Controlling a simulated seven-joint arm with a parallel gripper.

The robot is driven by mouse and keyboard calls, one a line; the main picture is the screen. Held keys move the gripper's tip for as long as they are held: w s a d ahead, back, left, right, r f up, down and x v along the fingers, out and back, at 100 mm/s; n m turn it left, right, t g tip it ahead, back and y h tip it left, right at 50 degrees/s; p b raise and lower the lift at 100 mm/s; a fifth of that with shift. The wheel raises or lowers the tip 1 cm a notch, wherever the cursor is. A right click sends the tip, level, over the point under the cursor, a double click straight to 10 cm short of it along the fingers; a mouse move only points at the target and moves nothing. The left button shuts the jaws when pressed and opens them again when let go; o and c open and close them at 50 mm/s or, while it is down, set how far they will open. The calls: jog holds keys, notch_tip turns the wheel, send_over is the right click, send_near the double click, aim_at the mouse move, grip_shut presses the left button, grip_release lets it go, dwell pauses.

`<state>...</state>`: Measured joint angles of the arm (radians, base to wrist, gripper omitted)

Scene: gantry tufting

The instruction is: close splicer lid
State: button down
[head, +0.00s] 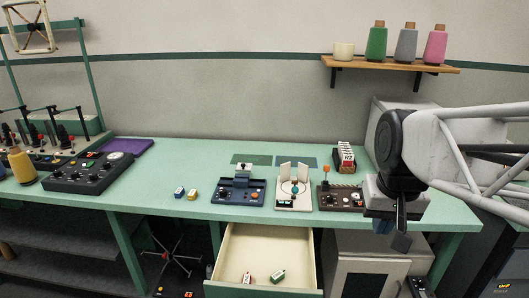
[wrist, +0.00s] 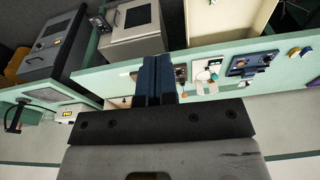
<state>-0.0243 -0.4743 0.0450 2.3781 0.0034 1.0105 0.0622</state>
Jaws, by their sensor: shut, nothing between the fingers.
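A blue device (head: 238,192) stands on the green bench with a pale grey block (head: 243,170) raised at its back; it may be the splicer with its lid up, but I cannot tell for sure. It also shows in the wrist view (wrist: 250,64). To its right, a white device (head: 293,201) has two upright pale flaps and a teal ball. Right of that is a dark brown device (head: 340,199) with knobs and an orange-topped post. My gripper (head: 383,227) is at the bench's right front, away from the blue device. Its blue fingers (wrist: 155,80) are shut and empty.
An open drawer (head: 264,264) with small items juts out below the bench. A red-and-white card rack (head: 345,158) stands behind the brown device. Blue and yellow blocks (head: 185,193) lie left of the blue device.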

aim_at(244, 164)
jog(key=w+a+r+g, duration=0.15)
jog(key=w+a, duration=0.25)
jog(key=w, duration=0.9)
jog(key=w+a+r, duration=0.3)
jog(key=w+a, duration=0.2)
jog(key=w, duration=0.8)
jog(key=w+a+r+g, duration=0.1)
jog(key=w+a+r, duration=0.25)
jog(key=w, duration=0.95)
jog(key=w+a+f+g, duration=0.1)
jog(key=w+a+f, duration=0.5)
jog(key=w, duration=0.3)
jog(key=w+a+f+m, duration=0.1)
jog(key=w+a+f, duration=0.5)
jog(key=w+a, duration=0.2)
jog(key=w+a+f+g, duration=0.1)
jog(key=w+a+f, duration=0.5)
jog(key=w, duration=0.5)
jog(key=shift+a+f+g+y, duration=0.3)
jog(key=shift+a+g, duration=0.05)
jog(key=shift+a, duration=0.7)
jog(key=shift+f, duration=0.15)
